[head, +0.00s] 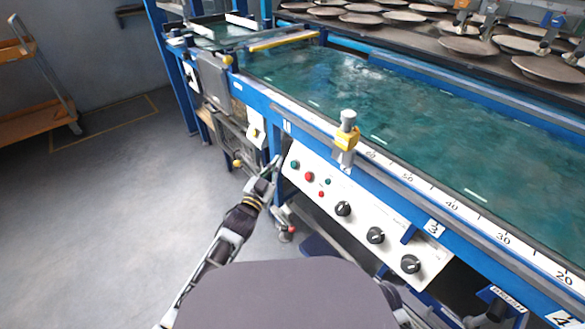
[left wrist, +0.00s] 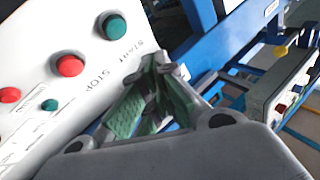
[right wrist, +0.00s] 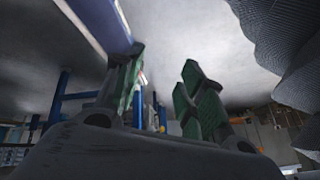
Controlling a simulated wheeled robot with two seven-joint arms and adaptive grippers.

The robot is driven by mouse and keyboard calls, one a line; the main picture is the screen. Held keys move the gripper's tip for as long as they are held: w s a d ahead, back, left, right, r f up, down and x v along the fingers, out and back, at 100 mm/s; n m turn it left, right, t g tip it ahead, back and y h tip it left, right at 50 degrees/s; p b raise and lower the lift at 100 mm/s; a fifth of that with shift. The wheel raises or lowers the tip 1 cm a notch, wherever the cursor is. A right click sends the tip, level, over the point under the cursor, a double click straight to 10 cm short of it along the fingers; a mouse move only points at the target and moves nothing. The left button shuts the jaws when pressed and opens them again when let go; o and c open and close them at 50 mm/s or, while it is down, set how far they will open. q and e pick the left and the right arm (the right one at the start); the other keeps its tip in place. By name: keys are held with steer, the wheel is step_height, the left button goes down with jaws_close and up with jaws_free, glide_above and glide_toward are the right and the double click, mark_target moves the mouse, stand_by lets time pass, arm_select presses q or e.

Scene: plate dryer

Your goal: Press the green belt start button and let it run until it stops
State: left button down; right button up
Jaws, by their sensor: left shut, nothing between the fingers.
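The green start button (head: 295,164) is at the upper left of the white control panel (head: 395,222) on the belt's front side. In the left wrist view the green button (left wrist: 115,27) is large, with "START" printed beside it. My left gripper (head: 272,168) is just left of the panel, close to the button. In the left wrist view its fingertips (left wrist: 160,66) meet with nothing between them, right of and below the button, apart from it in the picture. The green belt (head: 400,115) is wide and bare. My right gripper (right wrist: 160,85) is open and empty.
A red STOP button (left wrist: 70,66) sits beside the green one, with a small green button (left wrist: 50,105) and a small red one (left wrist: 10,95) nearby. Black knobs (head: 376,235) line the panel.

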mark_target(294, 165)
arm_select(q)
steer(key=w+d+f+b, duration=0.2)
steer(key=d+b, duration=0.1)
steer(key=shift+w+d+f, duration=0.1)
steer(key=shift+w+f, duration=0.05)
steer(key=shift+w, duration=0.05)
arm_select(e)
steer(key=shift+t+y, duration=0.4)
steer(key=shift+t, duration=0.1)
steer(key=f, duration=0.2)
steer(key=a+f, duration=0.1)
steer(key=f, duration=0.1)
steer(key=shift+w+f, duration=0.15)
steer(key=shift+f, duration=0.2)
